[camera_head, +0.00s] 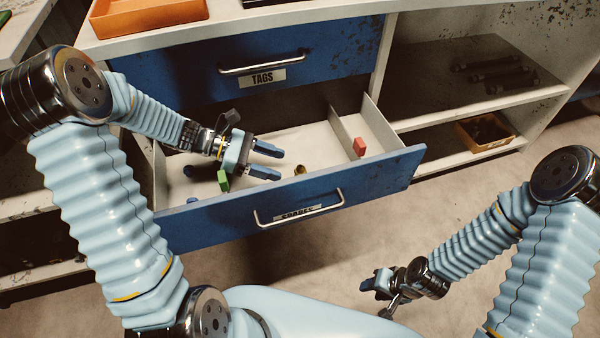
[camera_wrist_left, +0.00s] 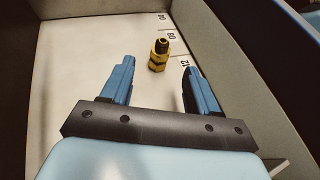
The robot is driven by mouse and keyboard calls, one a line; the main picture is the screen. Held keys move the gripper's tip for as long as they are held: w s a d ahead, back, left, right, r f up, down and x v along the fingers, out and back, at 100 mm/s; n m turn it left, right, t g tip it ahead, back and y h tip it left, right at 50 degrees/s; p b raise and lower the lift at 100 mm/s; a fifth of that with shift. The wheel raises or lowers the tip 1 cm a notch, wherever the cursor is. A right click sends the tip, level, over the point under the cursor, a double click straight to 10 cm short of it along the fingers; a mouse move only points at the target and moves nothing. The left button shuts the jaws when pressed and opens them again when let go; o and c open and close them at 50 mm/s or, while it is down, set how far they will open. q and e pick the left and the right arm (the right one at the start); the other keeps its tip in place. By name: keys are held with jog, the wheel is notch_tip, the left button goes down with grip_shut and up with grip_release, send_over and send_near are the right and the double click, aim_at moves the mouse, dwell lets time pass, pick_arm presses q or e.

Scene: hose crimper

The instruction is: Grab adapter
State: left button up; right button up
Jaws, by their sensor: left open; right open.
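The adapter (camera_wrist_left: 158,55) is a small yellow brass threaded fitting. It stands on the pale floor of the open lower drawer, and it also shows in the head view (camera_head: 300,170). My left gripper (camera_head: 275,163) is inside the drawer, open and empty, to the left of the adapter. In the left wrist view the adapter is ahead of and between the two blue fingers (camera_wrist_left: 152,80), apart from both. My right gripper (camera_head: 376,284) is outside the drawer at the lower right, low over the floor; its jaws are small in the head view.
The lower drawer (camera_head: 370,192) has a divider (camera_head: 368,118) and a red block (camera_head: 360,147) at the right. The TAGS drawer (camera_head: 250,66) above is shut. An orange tray (camera_head: 150,14) sits on top.

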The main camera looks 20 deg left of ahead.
aim_at(295, 170)
pick_arm(q)
jog(key=x, duration=0.7)
jog(key=shift+d, duration=0.3)
jog(key=shift+c, duration=0.3)
grip_shut()
